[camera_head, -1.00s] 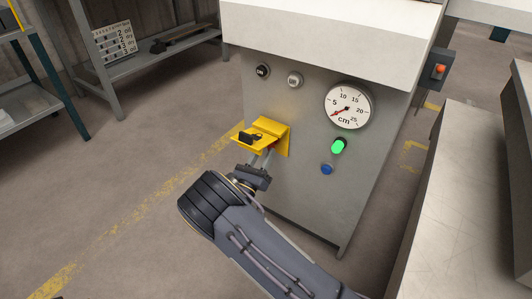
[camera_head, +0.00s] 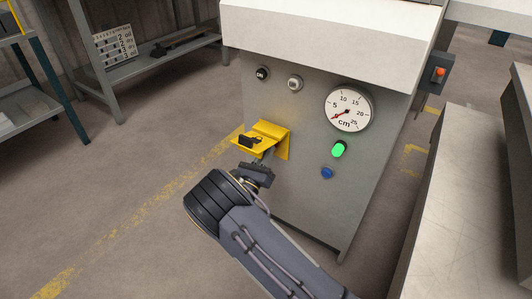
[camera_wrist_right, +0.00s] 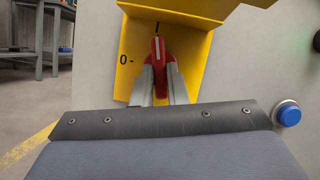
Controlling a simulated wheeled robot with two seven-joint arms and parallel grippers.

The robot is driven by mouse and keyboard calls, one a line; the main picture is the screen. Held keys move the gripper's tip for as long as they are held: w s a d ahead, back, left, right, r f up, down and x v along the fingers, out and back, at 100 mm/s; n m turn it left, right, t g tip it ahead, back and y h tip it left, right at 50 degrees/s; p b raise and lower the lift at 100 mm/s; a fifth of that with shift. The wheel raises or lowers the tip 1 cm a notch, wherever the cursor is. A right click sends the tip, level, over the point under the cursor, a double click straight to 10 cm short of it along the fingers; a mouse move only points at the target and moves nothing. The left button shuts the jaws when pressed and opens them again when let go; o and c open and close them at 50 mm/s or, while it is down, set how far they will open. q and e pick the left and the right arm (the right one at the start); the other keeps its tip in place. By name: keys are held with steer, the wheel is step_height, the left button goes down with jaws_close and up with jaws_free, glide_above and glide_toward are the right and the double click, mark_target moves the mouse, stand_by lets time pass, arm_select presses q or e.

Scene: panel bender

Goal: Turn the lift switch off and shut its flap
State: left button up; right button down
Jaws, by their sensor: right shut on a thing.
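The yellow flap (camera_head: 264,131) juts out from the front of the grey machine, raised over the switch, with a small dark piece on it. In the right wrist view the lift switch (camera_wrist_right: 158,55) is a red handle with a white line. It points up at the upper mark on its yellow plate (camera_wrist_right: 126,80); the "0" mark is to the left. My right gripper (camera_head: 267,154) is under the flap. In the wrist view its fingers (camera_wrist_right: 160,82) are shut on the red handle from both sides. The flap hides the switch in the head view. My left gripper is not in view.
A green-lit button (camera_head: 339,149), a blue button (camera_head: 327,173) and a cm dial (camera_head: 348,108) are right of the flap. Two round knobs (camera_head: 294,83) are above. A grey bench (camera_head: 470,190) stands at the right.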

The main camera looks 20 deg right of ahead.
steer(key=shift+s+d+r+n+t+y+p, duration=0.1)
steer(key=shift+n+t+y+p, duration=0.15)
steer(key=shift+n+y+p, duration=0.95)
steer(key=shift+s+d+r+n+t+y+p, duration=0.1)
steer(key=shift+n+t+y+p, duration=0.25)
steer(key=shift+n+p, duration=1.75)
steer(key=shift+s+n+t+y+p, duration=0.15)
steer(key=shift+n+y+p, duration=0.6)
steer(key=shift+n+p, duration=0.9)
steer(key=shift+w+m, duration=0.1)
steer(key=shift+m, duration=0.15)
steer(key=c, duration=1.4)
jaws_free()
steer(key=shift+c, duration=0.2)
